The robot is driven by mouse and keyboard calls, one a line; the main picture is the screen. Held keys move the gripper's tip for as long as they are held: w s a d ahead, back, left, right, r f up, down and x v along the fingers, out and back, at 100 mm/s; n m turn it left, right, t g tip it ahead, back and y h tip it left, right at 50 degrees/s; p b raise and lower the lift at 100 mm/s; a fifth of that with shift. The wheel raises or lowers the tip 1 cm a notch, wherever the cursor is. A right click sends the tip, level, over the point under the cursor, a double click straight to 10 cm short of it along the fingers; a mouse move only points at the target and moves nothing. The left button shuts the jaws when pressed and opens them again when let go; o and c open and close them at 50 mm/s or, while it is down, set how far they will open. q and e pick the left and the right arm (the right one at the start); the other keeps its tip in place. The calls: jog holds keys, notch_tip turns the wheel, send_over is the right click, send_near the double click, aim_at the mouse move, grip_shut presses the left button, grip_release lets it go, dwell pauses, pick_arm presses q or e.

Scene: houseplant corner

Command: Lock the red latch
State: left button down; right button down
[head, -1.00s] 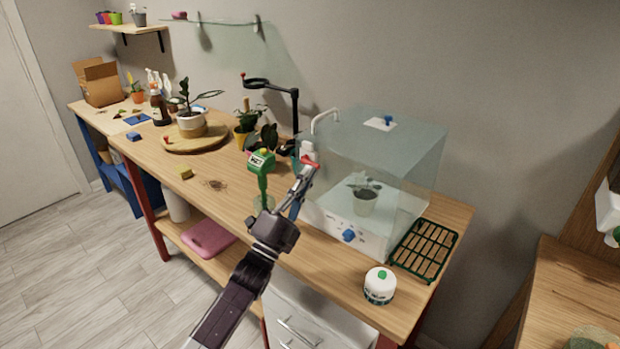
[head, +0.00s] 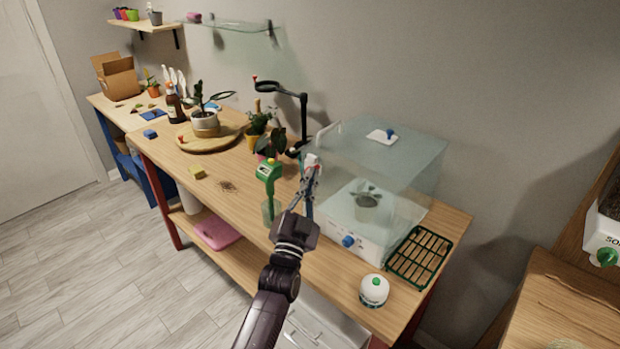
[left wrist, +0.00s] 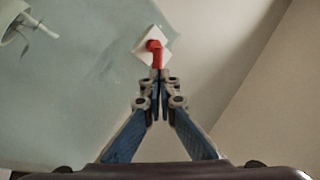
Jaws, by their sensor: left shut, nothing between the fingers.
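The red latch (left wrist: 154,48) sits on a small white plate (left wrist: 143,53) on the clear wall of the case (head: 375,150). In the left wrist view its handle points down toward my fingertips. In the head view the latch shows only as a small red spot (head: 317,167), mostly hidden by my gripper. My left gripper (left wrist: 157,74) is shut and empty, its tips right at the handle's lower end; I cannot tell if they touch. It also shows in the head view (head: 311,172) at the case's left side. My right gripper is not in view.
A blue knob (head: 348,241) is on the case's front base. A white jar (head: 374,290) and green rack (head: 420,256) lie to the right. Potted plants and a black ring stand (head: 303,115) are behind.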

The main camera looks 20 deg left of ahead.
pick_arm(q)
jog(key=shift+w+a+r+n+g+p, duration=0.15)
jog(key=shift+a+r+n+p, duration=0.15)
jog(key=shift+r+n+p, duration=0.15)
jog(key=shift+w+a+r+n+g+p, duration=0.15)
jog(key=shift+a+r+n+p, duration=0.1)
jog(key=shift+r+n+p, duration=0.15)
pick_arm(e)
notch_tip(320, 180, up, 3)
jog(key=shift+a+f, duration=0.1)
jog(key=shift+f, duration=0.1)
pick_arm(q)
jog(key=shift+s, duration=0.1)
